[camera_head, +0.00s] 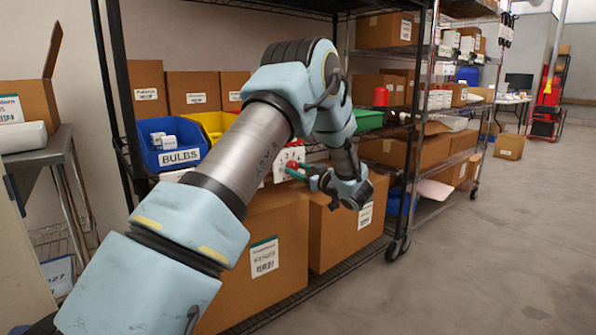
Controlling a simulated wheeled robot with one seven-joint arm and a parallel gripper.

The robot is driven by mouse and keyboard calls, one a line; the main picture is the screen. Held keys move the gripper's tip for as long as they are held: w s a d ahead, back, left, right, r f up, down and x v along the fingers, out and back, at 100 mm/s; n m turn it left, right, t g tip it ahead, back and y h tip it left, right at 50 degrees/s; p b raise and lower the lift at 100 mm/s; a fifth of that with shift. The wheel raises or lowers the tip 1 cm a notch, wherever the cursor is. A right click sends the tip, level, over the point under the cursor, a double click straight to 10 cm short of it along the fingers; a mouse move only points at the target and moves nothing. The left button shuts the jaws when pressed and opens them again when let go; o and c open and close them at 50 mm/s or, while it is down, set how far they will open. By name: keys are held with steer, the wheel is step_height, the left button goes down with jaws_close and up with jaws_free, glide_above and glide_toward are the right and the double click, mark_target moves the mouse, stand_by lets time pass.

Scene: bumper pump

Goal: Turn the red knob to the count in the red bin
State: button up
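A white panel (290,154) with dark marks, apparently numbers, stands on the shelf just past my forearm. A small red part (292,165), apparently the red knob, shows at its lower front. My gripper (297,173) is at the panel with its fingertips at or very near the red part. The fingers are too small here to tell whether they are open, touching it or shut on it. A blue bin (178,159) marked BULBS holds white boxes. A yellow bin (213,120) is partly behind my arm.
A green bin (368,121) and a red cylinder (380,97) stand on the shelf right of my arm. Large cardboard boxes (268,285) fill the lower shelf. A black shelf post (411,140) stands right of my gripper. The floor (480,265) at right is clear.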

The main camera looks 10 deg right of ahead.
jaws_close()
steer(key=shift+f+n, duration=0.1)
steer(key=shift+n, duration=0.2)
steer(key=shift+n+b, duration=3)
steer(key=shift+n, duration=0.6)
steer(key=o, duration=0.6)
jaws_free()
steer(key=shift+c, duration=0.2)
